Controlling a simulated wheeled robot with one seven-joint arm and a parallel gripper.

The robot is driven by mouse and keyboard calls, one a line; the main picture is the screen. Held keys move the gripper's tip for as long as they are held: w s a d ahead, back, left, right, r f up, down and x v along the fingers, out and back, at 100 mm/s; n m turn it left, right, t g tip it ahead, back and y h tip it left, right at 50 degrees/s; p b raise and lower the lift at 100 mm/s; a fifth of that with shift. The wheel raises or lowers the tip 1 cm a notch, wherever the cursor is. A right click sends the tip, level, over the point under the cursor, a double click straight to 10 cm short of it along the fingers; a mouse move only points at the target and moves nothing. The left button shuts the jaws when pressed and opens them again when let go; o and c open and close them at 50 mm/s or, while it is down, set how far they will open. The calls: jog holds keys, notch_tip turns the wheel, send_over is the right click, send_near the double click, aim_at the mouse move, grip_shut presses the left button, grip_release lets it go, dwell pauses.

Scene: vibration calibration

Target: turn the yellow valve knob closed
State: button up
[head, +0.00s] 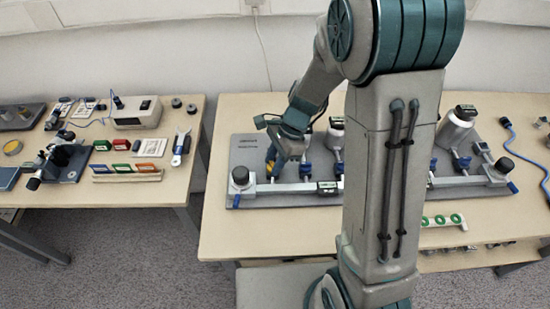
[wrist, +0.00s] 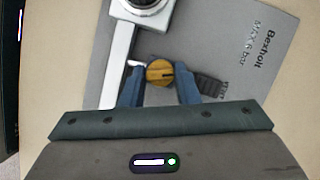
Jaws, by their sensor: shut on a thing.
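The yellow valve knob (wrist: 160,72) is round with a dark slot mark and shows between my two blue fingers in the wrist view. In the head view a bit of the yellow knob (head: 270,167) shows at the left part of the grey panel (head: 244,147). My gripper (wrist: 160,86) is shut on the knob, with one finger at each side; in the head view my gripper (head: 277,160) reaches down to the panel. The pipe (wrist: 118,62) runs beside the knob. My arm hides the middle of the panel.
A black-topped fitting (head: 240,178) stands at the panel's left end. A metal canister (head: 457,128) stands at its right. A green-ringed rack (head: 445,222) lies near the table's front. A second table (head: 140,190) at left carries a microscope (head: 62,155) and several small items.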

jog(key=n+g+p, duration=0.1)
jog(key=n, duration=0.2)
jog(key=n+g+h+p, duration=0.1)
jog(key=n, duration=0.2)
jog(key=shift+w+a+r+h, duration=0.1)
jog(key=shift+w+h, duration=0.1)
jog(key=shift+h, duration=0.1)
jog(key=n+h, duration=0.1)
jog(key=n, duration=0.3)
jog(key=shift+a+g+p, duration=0.1)
jog(key=shift+g+p, duration=0.25)
jog(key=shift+g, duration=0.05)
jog(key=shift+a+n+h, duration=0.1)
jog(key=shift+n+h, duration=0.6)
jog(key=shift+n, duration=1.2)
jog(key=o, duration=1)
jog(key=shift+c, duration=0.2)
jog(key=v, duration=1.3)
jog(key=shift+w+a+r+p, duration=0.15)
jog(key=shift+w+r+p, duration=0.05)
jog(key=shift+r+p, duration=0.2)
